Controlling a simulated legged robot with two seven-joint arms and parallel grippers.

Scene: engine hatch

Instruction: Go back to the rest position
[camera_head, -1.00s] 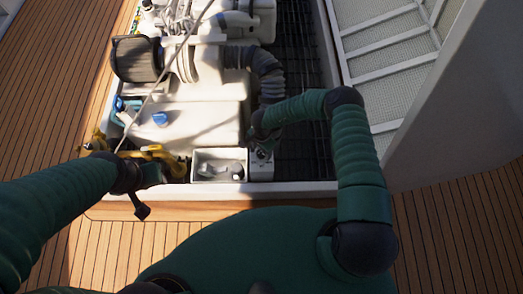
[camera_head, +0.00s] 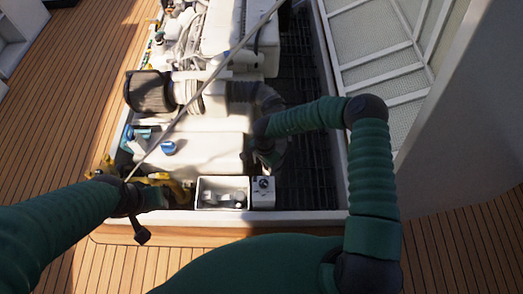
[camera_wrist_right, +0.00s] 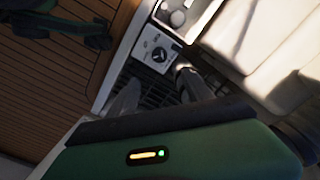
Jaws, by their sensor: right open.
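My right arm, green and ribbed, reaches in from the right in the head view and bends down at a dark elbow. Its gripper (camera_head: 270,157) hangs over the engine bay, above and apart from a small white box with a dark knob (camera_head: 263,192). In the right wrist view the two grey fingers (camera_wrist_right: 158,92) are spread with nothing between them, and the white box (camera_wrist_right: 157,47) shows beyond them. My left arm comes in from the left. Its gripper (camera_head: 145,205) is dark and small at the bay's front left corner; its fingers cannot be made out.
A white open tray (camera_head: 200,207) with grey parts stands left of the knob box. Behind are a white tank with a blue cap (camera_head: 169,148), a black ribbed cylinder (camera_head: 148,92) and hoses. A white lattice panel (camera_head: 370,50) stands right. Wooden deck (camera_head: 70,80) surrounds the bay.

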